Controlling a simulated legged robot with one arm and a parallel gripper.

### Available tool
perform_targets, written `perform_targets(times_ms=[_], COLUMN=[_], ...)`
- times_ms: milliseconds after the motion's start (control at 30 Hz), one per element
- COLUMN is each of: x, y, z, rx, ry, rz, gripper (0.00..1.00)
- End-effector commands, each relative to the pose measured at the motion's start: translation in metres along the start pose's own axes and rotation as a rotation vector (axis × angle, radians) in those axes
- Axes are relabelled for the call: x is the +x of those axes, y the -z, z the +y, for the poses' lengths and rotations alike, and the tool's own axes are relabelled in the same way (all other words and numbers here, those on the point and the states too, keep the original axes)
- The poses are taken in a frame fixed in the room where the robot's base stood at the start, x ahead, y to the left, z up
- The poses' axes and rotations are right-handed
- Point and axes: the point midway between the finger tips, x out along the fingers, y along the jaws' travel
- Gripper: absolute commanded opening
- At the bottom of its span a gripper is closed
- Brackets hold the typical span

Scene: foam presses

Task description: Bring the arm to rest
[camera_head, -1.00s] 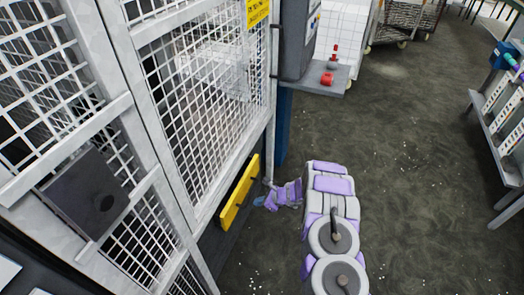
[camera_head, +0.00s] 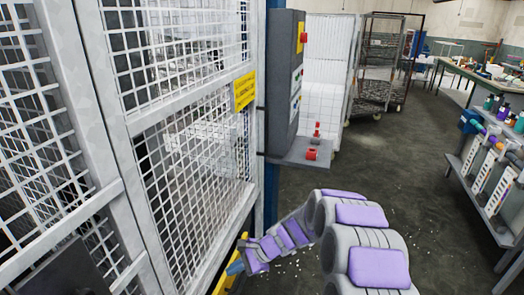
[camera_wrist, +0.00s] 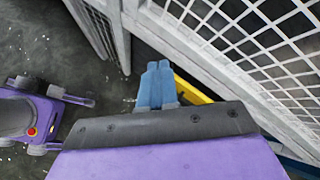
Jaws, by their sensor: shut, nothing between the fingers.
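My gripper (camera_head: 235,267) is low beside the cage in the head view, at the end of my purple and grey arm. In the wrist view its two blue fingers (camera_wrist: 157,86) lie together, shut, with nothing between them. The fingers are close to the yellow bar (camera_head: 243,245) low on the cage front. The yellow bar also shows behind the fingers in the wrist view (camera_wrist: 192,92). I cannot tell whether they touch it.
The white mesh cage (camera_head: 122,130) fills the left. A grey control box (camera_head: 284,85) with a small shelf (camera_head: 302,156) stands beyond it. A sloped rack with bottles (camera_head: 482,178) stands at the right. The dark floor (camera_head: 420,170) between is clear.

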Motion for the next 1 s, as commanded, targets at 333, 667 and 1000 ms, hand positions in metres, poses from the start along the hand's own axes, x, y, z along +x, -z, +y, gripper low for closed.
perform_targets(times_ms=[333, 667, 1000], x=[-0.074, -0.136, -0.199], y=[-0.079, -0.126, -0.149], z=[0.060, 0.139, 0.233], rx=[-0.321, -0.579, -0.781], ry=[-0.159, -0.338, -0.547], rz=[0.042, 0.118, 0.221], gripper=[0.00, 0.00, 0.00])
